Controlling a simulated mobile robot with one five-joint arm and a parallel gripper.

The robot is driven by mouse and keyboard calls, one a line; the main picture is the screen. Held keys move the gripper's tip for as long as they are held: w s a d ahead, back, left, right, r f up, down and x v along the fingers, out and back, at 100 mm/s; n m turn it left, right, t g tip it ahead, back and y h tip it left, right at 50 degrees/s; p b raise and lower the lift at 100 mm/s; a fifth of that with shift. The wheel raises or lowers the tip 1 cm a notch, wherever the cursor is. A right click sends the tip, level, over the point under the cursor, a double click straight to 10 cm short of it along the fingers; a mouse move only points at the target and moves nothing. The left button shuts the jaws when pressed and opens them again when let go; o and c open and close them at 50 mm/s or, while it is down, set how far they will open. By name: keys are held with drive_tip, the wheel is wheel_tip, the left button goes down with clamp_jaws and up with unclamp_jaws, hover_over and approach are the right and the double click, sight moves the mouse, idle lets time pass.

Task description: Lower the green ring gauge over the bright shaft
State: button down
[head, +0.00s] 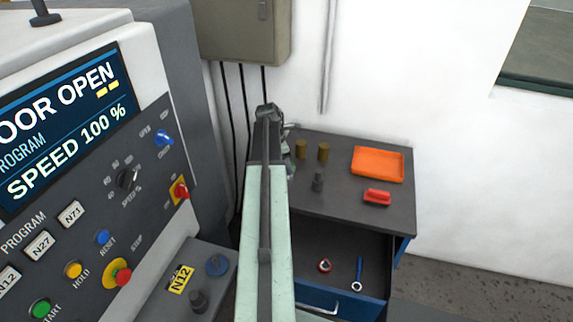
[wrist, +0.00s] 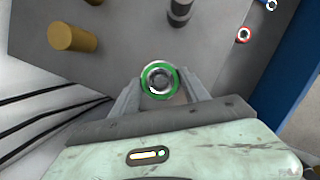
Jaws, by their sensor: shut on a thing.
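The green ring gauge (wrist: 146,88) is between my gripper's fingertips (wrist: 160,92) in the wrist view, a green band around a bright metal inner ring. My gripper is shut on it. A grey round shape shows through the ring's bore; I cannot tell whether it is the end of the bright shaft or how far below it lies. No bright shaft shows plainly elsewhere. In the head view my arm hides the ring and most of my gripper, at the left edge of the bench top.
The grey bench (head: 340,205) holds two brass cylinders (head: 301,149) (head: 323,151), a dark stepped post (head: 318,181), an orange tray (head: 377,179) and a red block (head: 377,197). Its open drawer holds a red ring (head: 324,265) and blue wrench (head: 358,272). A machine panel (head: 110,200) stands left.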

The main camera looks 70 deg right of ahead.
drive_tip(key=shift+f+b, duration=1.55)
drive_tip(key=shift+c, duration=2.3)
unclamp_jaws()
drive_tip(key=shift+r, duration=0.1)
drive_tip(key=p+v, duration=0.7)
drive_tip(key=v, duration=0.1)
drive_tip(key=shift+p, duration=0.4)
drive_tip(key=shift+s+a+f, duration=0.1)
drive_tip(key=shift+f, duration=0.1)
